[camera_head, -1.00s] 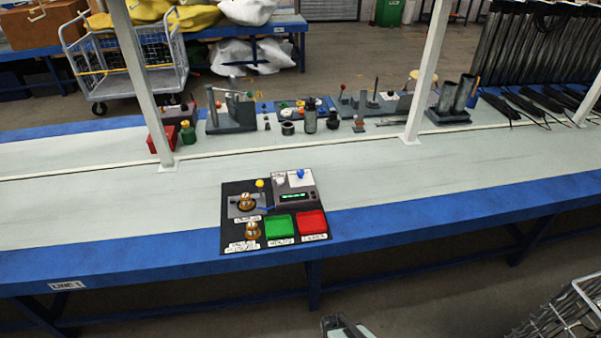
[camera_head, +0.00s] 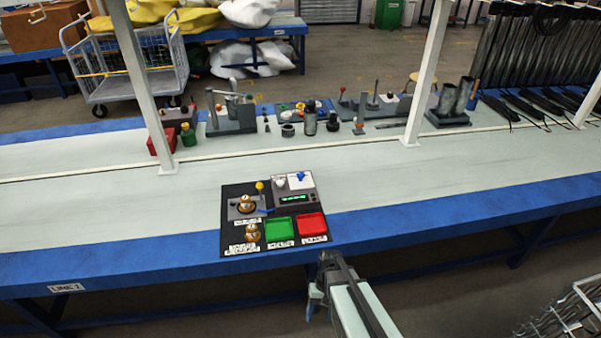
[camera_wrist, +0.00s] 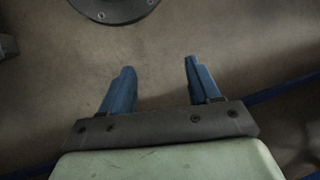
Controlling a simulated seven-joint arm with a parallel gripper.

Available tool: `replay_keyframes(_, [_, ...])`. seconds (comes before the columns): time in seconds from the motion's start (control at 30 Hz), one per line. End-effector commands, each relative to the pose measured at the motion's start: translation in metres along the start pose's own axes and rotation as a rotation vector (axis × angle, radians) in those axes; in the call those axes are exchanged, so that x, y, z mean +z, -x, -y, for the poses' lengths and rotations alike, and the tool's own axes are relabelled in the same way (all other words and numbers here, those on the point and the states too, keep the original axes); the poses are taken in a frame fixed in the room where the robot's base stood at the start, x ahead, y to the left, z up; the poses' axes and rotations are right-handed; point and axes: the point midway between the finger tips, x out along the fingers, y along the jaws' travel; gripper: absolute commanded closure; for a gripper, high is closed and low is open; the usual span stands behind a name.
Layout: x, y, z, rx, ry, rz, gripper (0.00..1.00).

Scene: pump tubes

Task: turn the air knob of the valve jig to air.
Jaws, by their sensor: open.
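A dark mat (camera_head: 234,190) on the bench's front edge carries the task's devices. On its left is a grey jig (camera_head: 236,214) with a brass-coloured part (camera_head: 246,203), a yellow-ball lever (camera_head: 260,186) and a blue handle (camera_head: 266,211). My gripper (camera_wrist: 159,68) is open and empty, over the floor in the wrist view, in front of the bench and apart from the mat.
A green tray (camera_head: 279,229) and a red tray (camera_head: 312,226) lie at the mat's front, beside a second brass-coloured part (camera_head: 252,233). White posts (camera_head: 424,75) and several fixtures stand farther back. The bench top (camera_head: 420,175) right of the mat is clear.

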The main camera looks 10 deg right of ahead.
Motion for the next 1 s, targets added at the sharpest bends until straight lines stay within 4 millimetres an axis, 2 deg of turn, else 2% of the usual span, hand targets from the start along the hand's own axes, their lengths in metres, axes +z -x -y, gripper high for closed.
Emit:
replay_keyframes(0.03, [-0.013,0.017,0.004,-0.017,0.003,-0.014,0.38])
replay_keyframes(0.2, [-0.038,0.068,0.018,-0.072,0.017,-0.049,0.38])
replay_keyframes(0.5, [-0.072,0.165,0.043,-0.186,0.061,-0.131,0.38])
replay_keyframes(0.7, [-0.088,0.214,0.069,-0.304,0.107,-0.244,0.38])
replay_keyframes(1.0, [-0.116,0.272,0.099,-0.418,0.214,-0.416,0.38])
